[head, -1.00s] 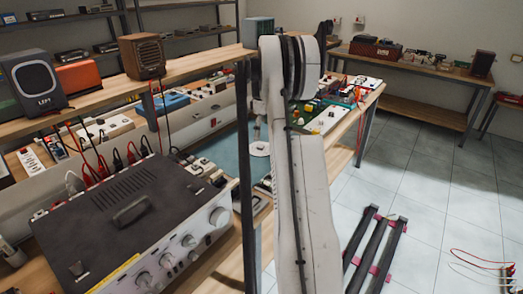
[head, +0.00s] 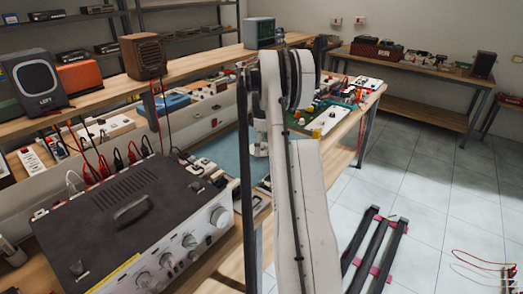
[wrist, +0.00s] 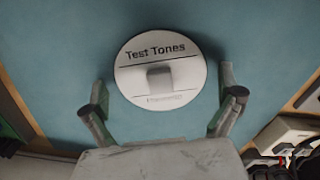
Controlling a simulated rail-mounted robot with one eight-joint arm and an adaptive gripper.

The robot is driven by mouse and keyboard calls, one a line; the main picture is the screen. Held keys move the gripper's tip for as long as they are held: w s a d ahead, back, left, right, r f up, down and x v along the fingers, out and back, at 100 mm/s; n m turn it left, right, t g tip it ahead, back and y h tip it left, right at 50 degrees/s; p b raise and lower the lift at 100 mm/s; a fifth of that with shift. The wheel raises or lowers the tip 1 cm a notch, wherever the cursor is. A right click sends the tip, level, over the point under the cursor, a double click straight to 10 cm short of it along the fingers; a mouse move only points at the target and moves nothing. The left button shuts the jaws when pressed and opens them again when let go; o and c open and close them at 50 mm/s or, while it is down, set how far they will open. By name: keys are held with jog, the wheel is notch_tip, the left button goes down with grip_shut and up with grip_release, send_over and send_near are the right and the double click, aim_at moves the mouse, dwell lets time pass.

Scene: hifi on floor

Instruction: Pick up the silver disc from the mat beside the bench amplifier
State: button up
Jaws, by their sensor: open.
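The silver disc (wrist: 135,75) lies flat on the blue-green mat (wrist: 50,60) in the wrist view. It is pale, with "Test Tones" printed on it and a small grey block-like shape at its middle. My gripper (wrist: 163,82) is open, one finger to each side of the disc's lower half, and nothing is held. I cannot tell the height of the fingertips above the mat. In the head view the mat (head: 229,155) shows beyond the dark bench amplifier (head: 170,200), and my arm largely hides the disc.
A green circuit board (head: 325,118) and red leads lie on the bench beyond my arm. A dark upright post (head: 248,200) stands just left of my arm. A shelf with speakers (head: 38,85) runs above the bench. In the wrist view, wooden edging (wrist: 305,92) borders the mat.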

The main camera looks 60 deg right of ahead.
jog(key=c, duration=2.4)
jog(key=shift+r, duration=0.1)
